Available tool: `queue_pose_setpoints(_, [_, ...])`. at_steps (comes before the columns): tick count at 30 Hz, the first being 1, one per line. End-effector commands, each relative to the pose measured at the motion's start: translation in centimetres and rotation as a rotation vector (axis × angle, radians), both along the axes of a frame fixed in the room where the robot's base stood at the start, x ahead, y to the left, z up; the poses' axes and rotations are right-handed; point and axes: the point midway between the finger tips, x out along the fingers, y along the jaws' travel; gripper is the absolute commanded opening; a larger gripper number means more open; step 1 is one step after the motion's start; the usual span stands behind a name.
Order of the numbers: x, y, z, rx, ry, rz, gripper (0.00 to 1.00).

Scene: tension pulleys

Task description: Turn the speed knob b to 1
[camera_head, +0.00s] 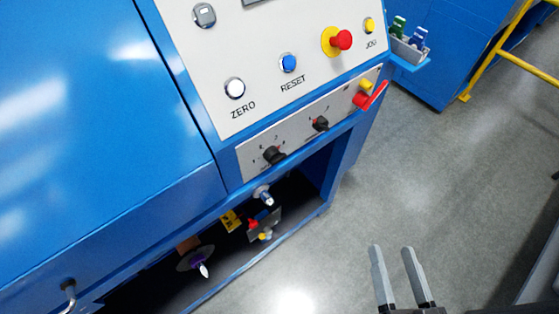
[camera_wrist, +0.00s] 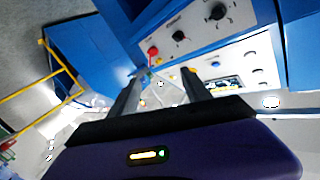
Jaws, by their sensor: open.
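Two black knobs sit on the grey lower strip of the blue machine's panel in the head view: a left knob (camera_head: 273,155) and a right knob (camera_head: 320,124). Small markings surround each, too small to read, so I cannot tell which is knob b or its setting. The wrist view shows two black knobs, one at the top (camera_wrist: 218,11) and one lower left (camera_wrist: 179,36). My gripper (camera_head: 393,250) is open and empty above the floor, right of the machine and apart from the panel. Its two fingers also show in the wrist view (camera_wrist: 161,75).
A red lever (camera_head: 371,95) and a yellow button (camera_head: 366,84) are right of the knobs. Above are a red emergency button (camera_head: 341,40), blue RESET button (camera_head: 289,63) and white ZERO button (camera_head: 235,88). A yellow rail (camera_head: 496,50) stands back right. The floor between is clear.

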Motion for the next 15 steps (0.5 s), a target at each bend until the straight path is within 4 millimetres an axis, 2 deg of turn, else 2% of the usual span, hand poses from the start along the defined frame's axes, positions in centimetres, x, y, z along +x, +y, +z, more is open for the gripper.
queue_pose_setpoints(1, [2.0, -0.1, -0.7, 0.113, -0.01, -0.01, 0.57])
queue_pose_setpoints(8, [10.2, 1.3, -3.9, 0.802, 0.035, -0.013, 0.57])
queue_pose_setpoints(12, [15.4, 3.8, -4.7, 1.332, 0.127, 0.019, 0.57])
queue_pose_setpoints(15, [18.2, 6.1, -4.6, 1.719, 0.24, 0.049, 0.57])
